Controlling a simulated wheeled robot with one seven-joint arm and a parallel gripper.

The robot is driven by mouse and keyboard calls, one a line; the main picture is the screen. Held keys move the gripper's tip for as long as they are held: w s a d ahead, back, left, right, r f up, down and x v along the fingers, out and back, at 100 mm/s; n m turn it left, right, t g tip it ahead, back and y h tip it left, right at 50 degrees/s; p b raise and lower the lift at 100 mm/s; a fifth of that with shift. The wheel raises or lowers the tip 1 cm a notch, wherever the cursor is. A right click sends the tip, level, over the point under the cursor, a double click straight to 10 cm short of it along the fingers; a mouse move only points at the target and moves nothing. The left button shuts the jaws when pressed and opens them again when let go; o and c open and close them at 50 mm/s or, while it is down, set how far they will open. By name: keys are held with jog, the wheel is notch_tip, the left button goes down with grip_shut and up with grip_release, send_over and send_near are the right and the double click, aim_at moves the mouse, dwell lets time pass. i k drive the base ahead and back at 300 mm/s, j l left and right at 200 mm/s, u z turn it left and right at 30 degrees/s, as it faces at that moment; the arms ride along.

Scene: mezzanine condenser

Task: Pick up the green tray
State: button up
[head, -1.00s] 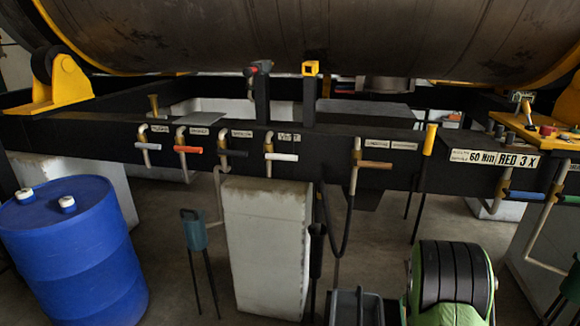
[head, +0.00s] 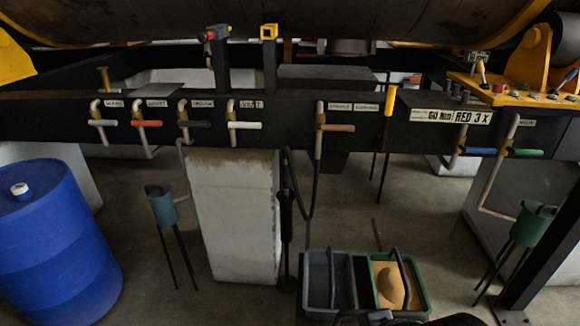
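The green tray (head: 423,284) sits low in the head view, right of centre near the bottom edge. It has a green rim, a dark handle across it and brown-orange contents with a rounded lump. Its near end is partly hidden by dark shapes at the bottom edge, which may be part of my arm. My gripper is not in view, so its opening and its distance from the tray cannot be seen.
A dark grey tray (head: 318,284) stands directly left of the green one. A concrete pillar (head: 232,220), a blue drum (head: 52,240) and a green funnel stand (head: 530,224) stand around. A black beam (head: 350,115) with several coloured valve handles crosses above.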

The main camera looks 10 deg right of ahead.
aim_at(396, 284)
jog(key=k+z, duration=0.1)
jog(key=z, duration=0.95)
jog(key=i+l+u, duration=0.25)
jog(key=l+u, duration=0.25)
jog(key=i+l+u, duration=0.15)
jog(key=l+u, duration=0.15)
jog(key=u, duration=0.15)
jog(key=i+l+u, duration=0.1)
jog(key=l+u, duration=0.85)
jog(key=k+l+u, duration=0.15)
jog(key=l+u, duration=0.35)
jog(key=k+l+u, duration=0.2)
jog(key=l+u, duration=0.3)
jog(key=k+l+u, duration=0.25)
jog(key=l+u, duration=0.2)
